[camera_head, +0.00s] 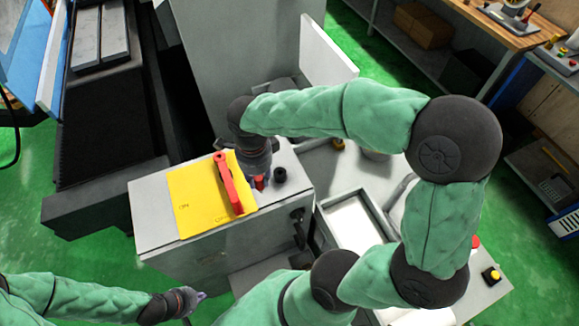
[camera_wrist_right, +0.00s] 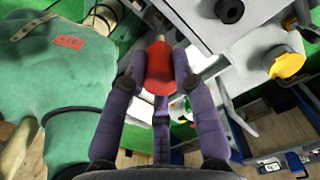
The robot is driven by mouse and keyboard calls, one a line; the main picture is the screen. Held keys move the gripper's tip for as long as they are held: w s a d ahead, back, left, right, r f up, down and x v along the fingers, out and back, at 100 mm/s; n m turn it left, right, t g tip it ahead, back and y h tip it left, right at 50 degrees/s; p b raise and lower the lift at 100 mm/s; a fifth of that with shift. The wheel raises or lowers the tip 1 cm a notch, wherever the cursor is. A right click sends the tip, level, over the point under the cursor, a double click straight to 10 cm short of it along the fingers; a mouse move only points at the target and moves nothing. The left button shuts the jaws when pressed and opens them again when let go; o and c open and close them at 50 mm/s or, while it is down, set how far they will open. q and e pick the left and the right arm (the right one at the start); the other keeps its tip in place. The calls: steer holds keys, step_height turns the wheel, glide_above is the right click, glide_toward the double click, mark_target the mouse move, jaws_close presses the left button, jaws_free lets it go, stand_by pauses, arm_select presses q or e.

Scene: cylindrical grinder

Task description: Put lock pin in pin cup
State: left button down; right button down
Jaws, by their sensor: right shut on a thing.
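The lock pin, with a red body (camera_wrist_right: 159,70) and a pale tip, is held between the fingers of my right gripper (camera_wrist_right: 158,58) in the right wrist view. In the head view, the red pin (camera_head: 259,183) shows just below my right gripper (camera_head: 260,176), over the grey cabinet top. The black round pin cup (camera_head: 280,174) stands on that top, just right of the pin and apart from it. It also shows in the right wrist view (camera_wrist_right: 229,10), with a dark hole. My left gripper (camera_head: 196,297) is low at the lower left, away from both; its finger opening is unclear.
A yellow plate (camera_head: 190,200) with a red handle (camera_head: 228,184) lies on the cabinet top (camera_head: 150,205), left of the pin. A white panel (camera_head: 325,50) stands behind. A white tray (camera_head: 350,222) lies to the right, partly behind my right arm.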

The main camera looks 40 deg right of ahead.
steer(key=w+d+f, duration=0.2)
steer(key=d, duration=0.1)
steer(key=w+d+f, duration=0.2)
steer(key=d+f, duration=0.1)
steer(key=d, duration=0.1)
steer(key=w+d+f+p, duration=0.1)
steer(key=d+f, duration=0.2)
steer(key=shift+w+d+f, duration=0.1)
steer(key=shift+w+d, duration=0.3)
steer(key=f, duration=0.3)
steer(key=d+f, duration=0.1)
steer(key=shift+w+f+p, duration=0.25)
steer(key=shift+w+p, duration=0.05)
steer(key=shift+p, duration=0.1)
steer(key=shift+s, duration=0.1)
